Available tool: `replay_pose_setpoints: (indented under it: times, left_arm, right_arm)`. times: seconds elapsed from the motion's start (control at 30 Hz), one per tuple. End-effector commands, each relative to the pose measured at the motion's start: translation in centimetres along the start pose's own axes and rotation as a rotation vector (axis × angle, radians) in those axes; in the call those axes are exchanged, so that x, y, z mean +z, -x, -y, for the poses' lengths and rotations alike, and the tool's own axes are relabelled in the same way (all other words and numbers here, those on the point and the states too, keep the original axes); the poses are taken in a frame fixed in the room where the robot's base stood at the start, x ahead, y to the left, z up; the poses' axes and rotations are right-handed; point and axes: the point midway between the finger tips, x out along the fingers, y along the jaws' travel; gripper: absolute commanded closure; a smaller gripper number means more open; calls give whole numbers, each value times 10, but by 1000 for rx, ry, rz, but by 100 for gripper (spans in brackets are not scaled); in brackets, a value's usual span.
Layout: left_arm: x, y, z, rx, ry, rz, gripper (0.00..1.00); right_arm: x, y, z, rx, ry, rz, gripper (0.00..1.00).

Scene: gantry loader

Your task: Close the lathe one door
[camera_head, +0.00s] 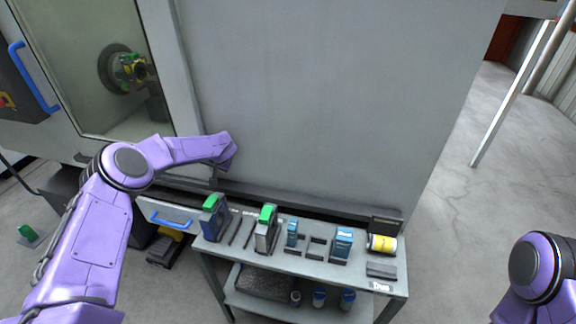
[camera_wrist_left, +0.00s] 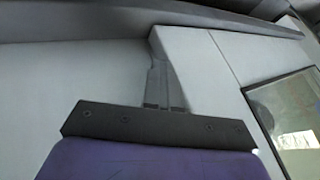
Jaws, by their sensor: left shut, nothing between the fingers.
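The grey lathe (camera_head: 330,90) fills the back of the head view. Its windowed door area (camera_head: 95,30) is at upper left, with a green and yellow chuck (camera_head: 130,72) visible inside. A blue bar handle (camera_head: 35,77) stands left of it. I cannot tell how far the door stands open. My left arm reaches right across the door's lower edge. My left gripper (camera_wrist_left: 160,85) is shut and empty, close to the grey panel edge; whether it touches is unclear. The window (camera_wrist_left: 292,125) is at right in the wrist view. My right gripper is out of view.
A grey cart (camera_head: 390,285) in front of the lathe carries several tool holders and boxes, including a yellow roll (camera_head: 382,244). A drawer with a blue handle (camera_head: 172,222) is beside it. The floor (camera_head: 470,210) at right is open, crossed by a metal post (camera_head: 510,95).

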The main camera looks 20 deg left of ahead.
Motion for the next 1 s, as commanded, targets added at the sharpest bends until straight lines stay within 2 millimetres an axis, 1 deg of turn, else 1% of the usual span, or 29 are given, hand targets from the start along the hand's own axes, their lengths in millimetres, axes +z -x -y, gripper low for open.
replay_pose_setpoints:
  times: [0.03,0.1,0.17,0.27,0.33,0.5,0.63,0.7,0.8,1.0]
  left_arm:
    - [-2,1,6,-11,4,-4,100]
    - [-2,5,2,-11,2,-4,100]
    - [-2,11,-6,-9,2,-3,100]
    - [1,23,-25,-8,3,1,100]
    - [2,38,-29,-6,9,-2,100]
    - [3,83,-30,-5,9,-1,100]
    - [4,106,-29,-6,9,1,100]
    - [4,113,-28,-7,10,3,100]
    - [5,118,-28,-7,9,4,100]
    - [5,119,-29,-7,9,4,100]
  right_arm:
    - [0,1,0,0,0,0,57]
    - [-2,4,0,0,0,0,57]
    - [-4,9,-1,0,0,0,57]
    - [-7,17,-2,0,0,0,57]
    - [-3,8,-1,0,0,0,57]
    - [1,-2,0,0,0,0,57]
    - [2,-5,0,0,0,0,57]
    - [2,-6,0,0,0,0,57]
    - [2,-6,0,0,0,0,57]
    - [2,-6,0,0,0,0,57]
